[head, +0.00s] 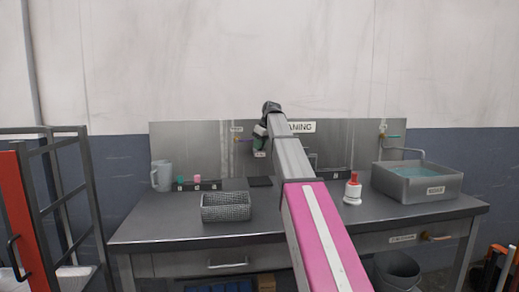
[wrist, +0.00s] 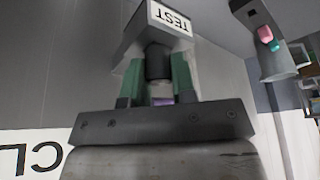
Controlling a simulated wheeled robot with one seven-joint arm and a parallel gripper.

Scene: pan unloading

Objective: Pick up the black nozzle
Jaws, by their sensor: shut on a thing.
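The black nozzle (wrist: 158,62) is a short dark cylinder between the two green fingers of my gripper (wrist: 157,75) in the wrist view. My gripper is shut on it. A grey block with a TEST label (wrist: 170,20) lies directly beyond the nozzle; I cannot tell whether the nozzle's far end is in it or just touching it. A purple piece (wrist: 162,99) shows behind the nozzle, near the finger base. In the head view my gripper (head: 260,144) is above the back of the bench, and the nozzle is too small to make out.
A wire basket (head: 226,207) stands front left on the bench. A rack (head: 196,187) with teal and pink pieces and a jug (head: 161,175) are behind it. A white and red bottle (head: 352,190) and a water basin (head: 417,184) stand right.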

